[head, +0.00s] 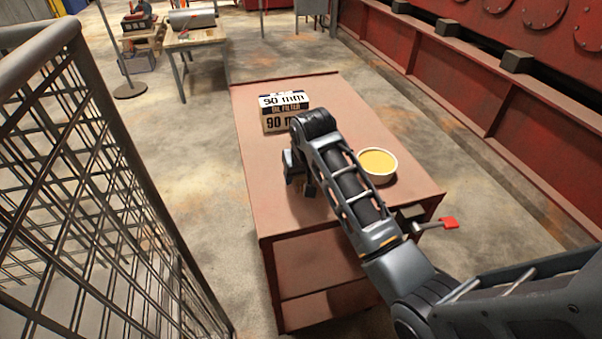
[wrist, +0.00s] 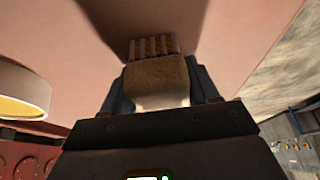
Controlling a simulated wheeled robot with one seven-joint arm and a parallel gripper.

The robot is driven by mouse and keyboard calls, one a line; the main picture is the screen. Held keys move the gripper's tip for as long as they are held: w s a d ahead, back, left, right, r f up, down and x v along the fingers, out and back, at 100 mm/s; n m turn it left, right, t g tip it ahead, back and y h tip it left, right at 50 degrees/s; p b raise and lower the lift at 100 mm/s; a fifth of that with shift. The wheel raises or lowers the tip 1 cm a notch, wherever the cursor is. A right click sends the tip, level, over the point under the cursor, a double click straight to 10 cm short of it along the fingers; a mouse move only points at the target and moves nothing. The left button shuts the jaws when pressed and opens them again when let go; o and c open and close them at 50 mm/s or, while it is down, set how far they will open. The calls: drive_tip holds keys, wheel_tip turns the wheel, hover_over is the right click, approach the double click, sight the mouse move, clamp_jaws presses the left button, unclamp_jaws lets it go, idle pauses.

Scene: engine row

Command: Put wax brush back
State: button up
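My gripper (head: 300,184) is low over the left part of the brown workbench top (head: 262,215). In the wrist view its two dark fingers (wrist: 160,88) close on the sides of a tan, block-like piece with a ribbed brown end, which I take for the wax brush (wrist: 162,72). The ribbed end points away from the wrist, near the bench surface; I cannot tell whether it touches. The brush is hidden in the head view. A white bowl of yellow wax (head: 378,161) stands on the bench to the right of my gripper; its side also shows in the wrist view (wrist: 22,92).
An oil filter box (head: 284,116) stands on the bench behind my gripper. A red-handled part (head: 448,223) sticks out at the bench's right edge. A wire cage (head: 90,190) stands at left, red machinery (head: 480,75) at right. The bench's far right is clear.

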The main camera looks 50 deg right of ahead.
drive_tip(key=o, duration=0.5)
drive_tip(key=shift+c, duration=0.2)
drive_tip(key=b+v, duration=0.1)
drive_tip(key=v, duration=1.1)
drive_tip(key=shift+r, duration=0.2)
drive_tip(key=shift+f, duration=0.15)
